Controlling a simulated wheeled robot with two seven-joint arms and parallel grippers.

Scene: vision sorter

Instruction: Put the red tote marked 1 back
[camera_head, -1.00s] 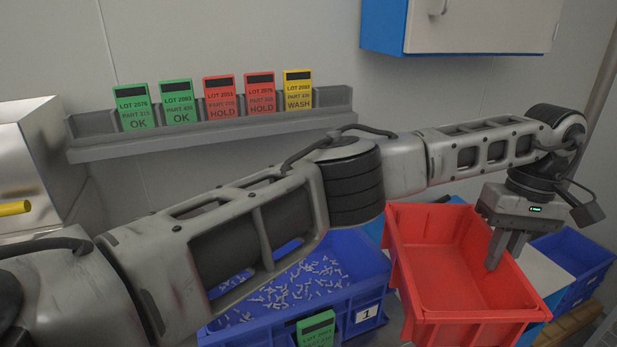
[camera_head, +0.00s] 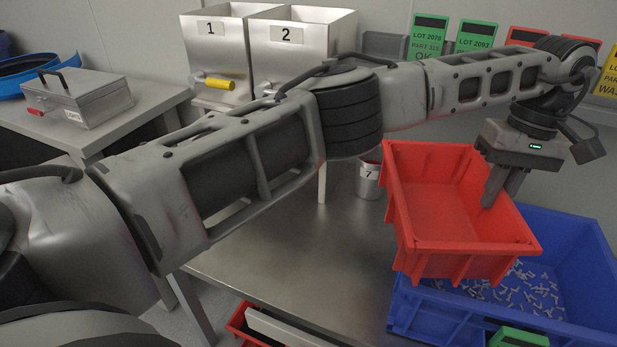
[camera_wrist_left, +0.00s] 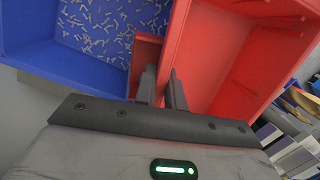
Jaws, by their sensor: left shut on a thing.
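The red tote (camera_head: 452,250) is empty and hangs from my left gripper (camera_head: 499,192), which is shut on its right wall. The tote is tilted and in the air, partly in front of the blue bin. In the left wrist view the two fingers (camera_wrist_left: 163,88) pinch the wall of the red tote (camera_wrist_left: 235,60). I see no mark 1 on the tote's visible faces. My right gripper is not in view.
A blue bin (camera_head: 585,245) of small white pieces stands behind and right of the tote. Steel hoppers 1 (camera_head: 228,50) and 2 (camera_head: 305,50) stand at the back. A cup marked 7 (camera_head: 367,183) stands on the steel table (camera_head: 300,265), whose middle is clear. Another red tote (camera_head: 240,322) lies low in front.

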